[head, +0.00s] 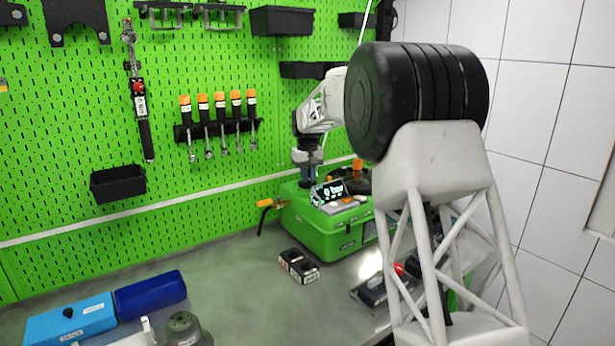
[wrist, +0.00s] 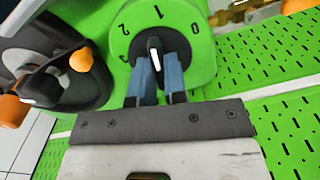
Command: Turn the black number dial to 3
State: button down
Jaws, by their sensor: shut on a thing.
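The black number dial (wrist: 153,45) shows in the wrist view on a rounded green housing (wrist: 198,70). A white mark on the knob runs roughly in line with the 1, but which end points is unclear. My gripper (wrist: 156,80) has its two blue fingers on either side of the knob, shut on it. In the head view my gripper (head: 308,174) reaches down at the back left of the green pump case (head: 330,232); the dial itself is hidden there.
A lit display (head: 328,192) and a black round part with orange knobs (wrist: 60,70) sit close to my gripper. The green pegboard (head: 230,60) stands behind. A small black box (head: 298,265) lies in front of the case. Blue boxes (head: 150,292) lie front left.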

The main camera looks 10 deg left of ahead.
jog(key=n, duration=0.8)
jog(key=shift+n, duration=0.4)
jog(key=n, duration=0.4)
jog(key=shift+n, duration=0.3)
jog(key=n, duration=0.4)
jog(key=shift+n, duration=0.4)
jog(key=c, duration=1.2)
grip_release()
jog(key=shift+o, duration=0.2)
jog(key=shift+r, duration=0.1)
jog(key=shift+r, duration=3.8)
